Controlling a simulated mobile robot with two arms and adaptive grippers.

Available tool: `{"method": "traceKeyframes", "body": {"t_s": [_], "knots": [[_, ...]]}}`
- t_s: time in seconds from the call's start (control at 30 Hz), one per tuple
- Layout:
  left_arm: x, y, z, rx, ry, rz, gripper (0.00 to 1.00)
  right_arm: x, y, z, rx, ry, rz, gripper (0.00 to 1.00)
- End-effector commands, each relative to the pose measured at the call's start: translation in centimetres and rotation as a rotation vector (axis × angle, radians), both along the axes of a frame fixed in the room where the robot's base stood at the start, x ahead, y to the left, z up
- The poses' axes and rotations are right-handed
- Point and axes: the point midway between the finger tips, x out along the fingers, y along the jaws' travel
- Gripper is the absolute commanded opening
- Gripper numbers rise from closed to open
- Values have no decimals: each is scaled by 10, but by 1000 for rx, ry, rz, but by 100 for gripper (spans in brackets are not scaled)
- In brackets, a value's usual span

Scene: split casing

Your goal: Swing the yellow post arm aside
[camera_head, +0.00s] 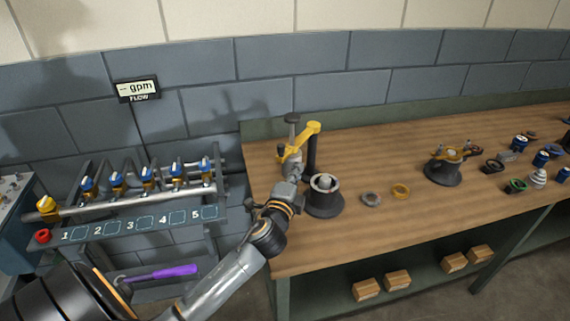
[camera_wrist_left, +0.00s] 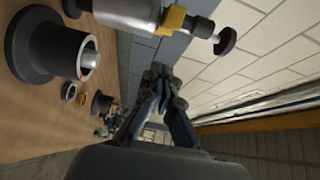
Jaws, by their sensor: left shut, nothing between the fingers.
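The yellow post arm (camera_head: 302,136) reaches left from the top of a dark upright post (camera_head: 311,158) at the left end of the bench. A dark-knobbed grey shaft (camera_head: 292,128) stands at its outer end. The wrist view shows a yellow block (camera_wrist_left: 175,19) on a grey cylinder with a black knob (camera_wrist_left: 226,41). My left gripper (camera_head: 294,166) is shut and empty, just below the arm's outer end in the head view; contact cannot be told. Its closed fingers (camera_wrist_left: 160,84) also show in the wrist view. My right gripper is not in view.
A dark round holder with a silver core (camera_head: 324,201) stands beside my left gripper. A grey ring (camera_head: 371,200) and a yellow ring (camera_head: 401,191) lie to its right. A black-and-yellow fixture (camera_head: 443,173) stands farther right. A numbered valve rack (camera_head: 140,226) stands left.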

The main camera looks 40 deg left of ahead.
Motion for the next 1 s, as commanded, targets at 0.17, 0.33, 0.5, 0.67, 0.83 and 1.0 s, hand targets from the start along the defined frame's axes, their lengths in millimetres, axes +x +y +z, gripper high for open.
{"method": "traceKeyframes", "body": {"t_s": [0.17, 0.33, 0.5, 0.67, 0.83, 1.0], "knots": [[-4, 26, 0, 3, 6, 4, 0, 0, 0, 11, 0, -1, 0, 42], [-5, 34, -1, 2, 5, 3, 0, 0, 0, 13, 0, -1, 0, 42], [-5, 34, -2, 1, 4, 3, 0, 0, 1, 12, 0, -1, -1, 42], [-5, 35, -2, 2, 5, 2, 0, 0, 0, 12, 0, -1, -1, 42], [-7, 47, -2, 8, 8, -44, 0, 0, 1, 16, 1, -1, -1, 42], [-10, 85, -1, 7, 7, -108, 0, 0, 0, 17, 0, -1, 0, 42]]}}
